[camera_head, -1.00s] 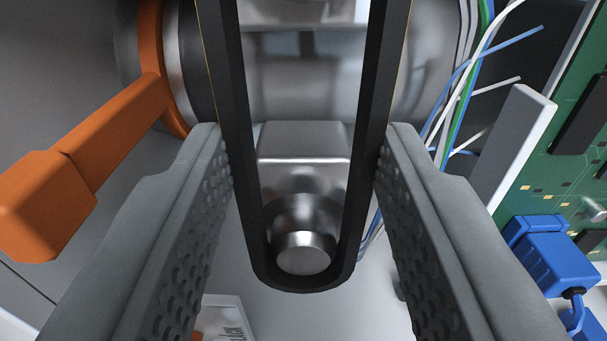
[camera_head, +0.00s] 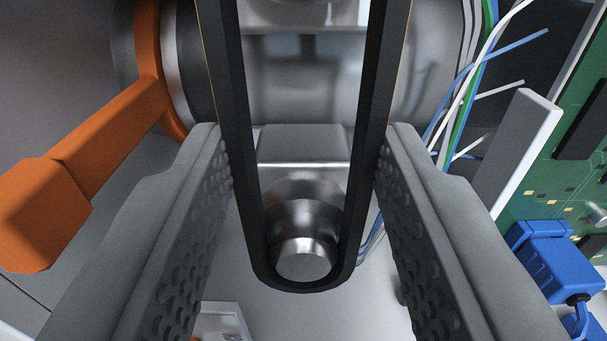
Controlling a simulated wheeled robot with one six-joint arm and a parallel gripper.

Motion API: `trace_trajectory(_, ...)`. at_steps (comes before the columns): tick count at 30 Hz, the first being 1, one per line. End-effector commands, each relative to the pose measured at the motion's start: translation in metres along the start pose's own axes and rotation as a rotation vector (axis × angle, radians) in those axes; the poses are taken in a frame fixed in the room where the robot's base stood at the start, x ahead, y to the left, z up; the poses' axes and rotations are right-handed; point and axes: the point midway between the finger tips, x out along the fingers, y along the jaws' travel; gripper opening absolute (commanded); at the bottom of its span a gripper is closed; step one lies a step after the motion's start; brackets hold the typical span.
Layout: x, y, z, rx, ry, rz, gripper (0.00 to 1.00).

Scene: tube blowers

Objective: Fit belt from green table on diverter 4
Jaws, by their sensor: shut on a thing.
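A black belt (camera_head: 370,150) hangs as a long loop between the two grey fingers of my gripper (camera_head: 303,165). The fingers press on the outer sides of the belt. Its rounded lower end lies around a small shiny metal pulley tip (camera_head: 304,262) in the picture; I cannot tell whether they touch. The belt's upper end is out of view. Behind the loop is the diverter, with a metal block (camera_head: 302,145) and a wide shiny metal cylinder (camera_head: 305,85). No number shows on it.
An orange lever (camera_head: 110,135) on an orange ring sticks out at the left. Loose blue, white and green wires (camera_head: 470,75), a white upright plate (camera_head: 518,145), a green circuit board (camera_head: 550,190) and a blue connector (camera_head: 550,260) crowd the right.

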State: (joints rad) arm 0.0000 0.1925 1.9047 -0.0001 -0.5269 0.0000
Motion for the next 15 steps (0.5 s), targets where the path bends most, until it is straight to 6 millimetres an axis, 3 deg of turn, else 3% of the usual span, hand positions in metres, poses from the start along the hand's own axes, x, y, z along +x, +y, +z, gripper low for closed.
trace_trajectory(12, 0.0043, 0.0000, -0.0004, 0.000, 0.000, 0.000, 0.17)
trace_trajectory(13, 0.0042, 0.0000, -0.0005, 0.000, 0.001, 0.000, 0.43)
trace_trajectory(15, 0.0040, 0.0000, -0.0004, 0.000, 0.001, 0.000, 0.57)
